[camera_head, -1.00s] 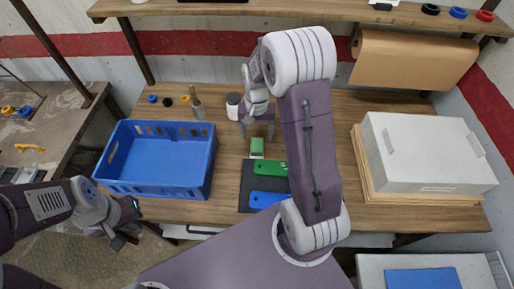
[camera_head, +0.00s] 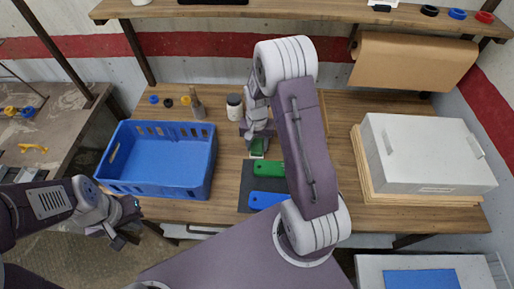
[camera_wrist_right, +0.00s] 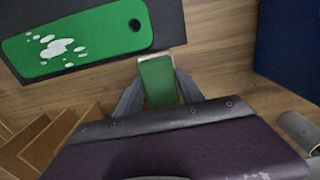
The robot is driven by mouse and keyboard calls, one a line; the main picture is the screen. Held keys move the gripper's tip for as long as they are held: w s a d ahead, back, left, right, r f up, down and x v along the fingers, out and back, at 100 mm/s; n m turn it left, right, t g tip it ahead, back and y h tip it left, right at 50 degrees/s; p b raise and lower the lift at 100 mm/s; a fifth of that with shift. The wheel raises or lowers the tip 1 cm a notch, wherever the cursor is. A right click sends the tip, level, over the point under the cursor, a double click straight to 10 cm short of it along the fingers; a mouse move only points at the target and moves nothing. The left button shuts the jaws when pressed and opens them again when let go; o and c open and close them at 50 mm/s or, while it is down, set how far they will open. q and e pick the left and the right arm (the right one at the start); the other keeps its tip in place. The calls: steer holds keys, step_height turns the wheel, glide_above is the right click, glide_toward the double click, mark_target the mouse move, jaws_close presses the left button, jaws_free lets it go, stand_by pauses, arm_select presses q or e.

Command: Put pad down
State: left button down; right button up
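The pad (camera_head: 257,148) is a small green block with a pale edge. It is at the middle of the wooden table, just behind the dark mat. In the right wrist view the pad (camera_wrist_right: 158,80) is between the fingertips of my right gripper (camera_wrist_right: 159,84), which appear to touch its two sides. In the head view my right gripper (camera_head: 257,137) is low over the table and partly hides the pad. I cannot tell whether the pad touches the tabletop. My left gripper (camera_head: 126,233) is empty, off the table's front edge at the left; its fingers look apart.
A dark mat (camera_head: 244,200) holds a green plate (camera_head: 268,169) and a blue plate (camera_head: 264,199). A blue crate (camera_head: 205,180) is at left, a white box (camera_head: 425,150) at right. A bottle (camera_head: 234,107) and a brush (camera_head: 197,105) stand behind.

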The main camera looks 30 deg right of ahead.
mark_target(257, 145)
jaws_close()
steer(key=shift+w+r, duration=0.1)
steer(key=shift+r, duration=0.45)
step_height(257, 145, up, 3)
steer(key=shift+f, duration=0.1)
steer(key=s+d+r, duration=0.4)
steer(key=s+r, duration=0.3)
steer(key=s, duration=0.4)
steer(key=shift+d+b, duration=0.25)
steer(key=shift+b, duration=0.2)
steer(key=a+f+n, duration=0.1)
steer(key=a, duration=0.1)
steer(key=w+a+f+n, duration=0.1)
steer(key=a, duration=0.2)
steer(key=w+a+f+n, duration=0.1)
steer(key=a, duration=0.2)
steer(key=shift+w+f+n, duration=0.2)
steer(key=shift+f+n, duration=0.1)
steer(key=shift+f, duration=0.05)
steer(key=w+a+f+n, duration=0.2)
steer(key=w+a, duration=0.1)
steer(key=shift+w+a, duration=0.15)
steer(key=shift+w, duration=0.45)
steer(key=shift+n, duration=0.3)
